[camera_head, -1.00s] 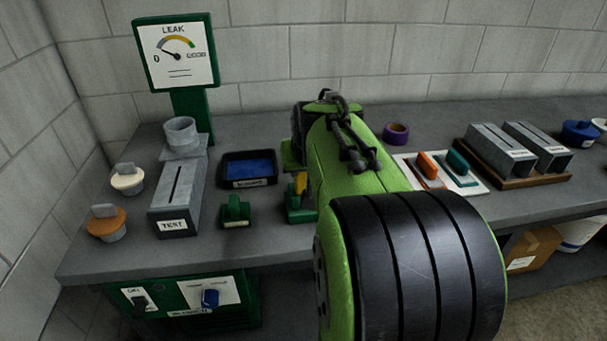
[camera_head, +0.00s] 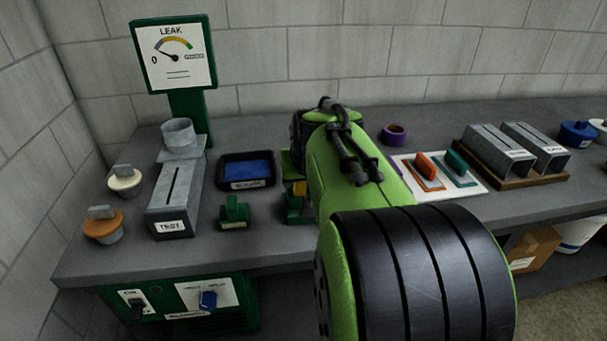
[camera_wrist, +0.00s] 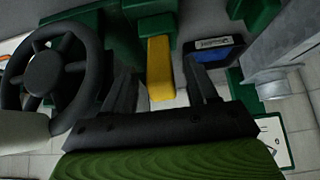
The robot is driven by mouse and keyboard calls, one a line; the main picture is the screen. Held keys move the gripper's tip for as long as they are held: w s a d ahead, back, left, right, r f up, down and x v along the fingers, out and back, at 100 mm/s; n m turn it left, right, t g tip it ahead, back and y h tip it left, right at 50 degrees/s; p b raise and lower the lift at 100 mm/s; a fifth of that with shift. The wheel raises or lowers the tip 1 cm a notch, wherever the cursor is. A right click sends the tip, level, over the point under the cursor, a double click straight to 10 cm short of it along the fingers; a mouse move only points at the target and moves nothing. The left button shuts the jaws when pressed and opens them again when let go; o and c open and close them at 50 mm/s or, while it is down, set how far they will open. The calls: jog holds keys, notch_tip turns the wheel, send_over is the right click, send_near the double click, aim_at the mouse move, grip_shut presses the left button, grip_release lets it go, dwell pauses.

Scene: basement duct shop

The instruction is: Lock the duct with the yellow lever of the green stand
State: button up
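The green stand (camera_head: 297,213) is on the bench, partly hidden behind my arm in the head view. Its yellow lever (camera_head: 299,188) shows as a small patch there. In the wrist view, the yellow lever (camera_wrist: 160,68) juts from the green stand (camera_wrist: 150,22) toward my gripper (camera_wrist: 160,80). The two fingers are apart, one on each side of the lever in the picture, with gaps showing; I cannot tell how deep it sits between them. The head view hides the fingers behind my arm. A grey duct marked TEST (camera_head: 171,210) lies left of the stand.
A dark spoked wheel (camera_wrist: 55,70) is close on the left in the wrist view. A small green block (camera_head: 234,212) and a blue-lined tray (camera_head: 247,168) stand between duct and stand. The LEAK gauge (camera_head: 174,55) is behind. Orange (camera_head: 103,225) and white (camera_head: 124,180) plugs are left.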

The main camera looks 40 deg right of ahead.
jog(key=shift+r, duration=0.15)
jog(key=p+v, duration=0.5)
jog(key=v, duration=1)
jog(key=shift+s+a+r, duration=0.15)
jog(key=shift+s+r, duration=0.05)
jog(key=shift+r, duration=0.05)
jog(key=s+a+f+n+y+p, duration=0.1)
jog(key=s+a+n+y+p, duration=0.1)
jog(key=a, duration=0.6)
jog(key=s+a+f+n+y+p, duration=0.2)
jog(key=s+a+n+p, duration=0.2)
jog(key=a, duration=0.5)
jog(key=s+p, duration=0.1)
jog(key=p, duration=0.1)
jog(key=shift+a+f+n+p, duration=0.2)
jog(key=shift+f+n+p, duration=0.1)
jog(key=shift+n, duration=0.1)
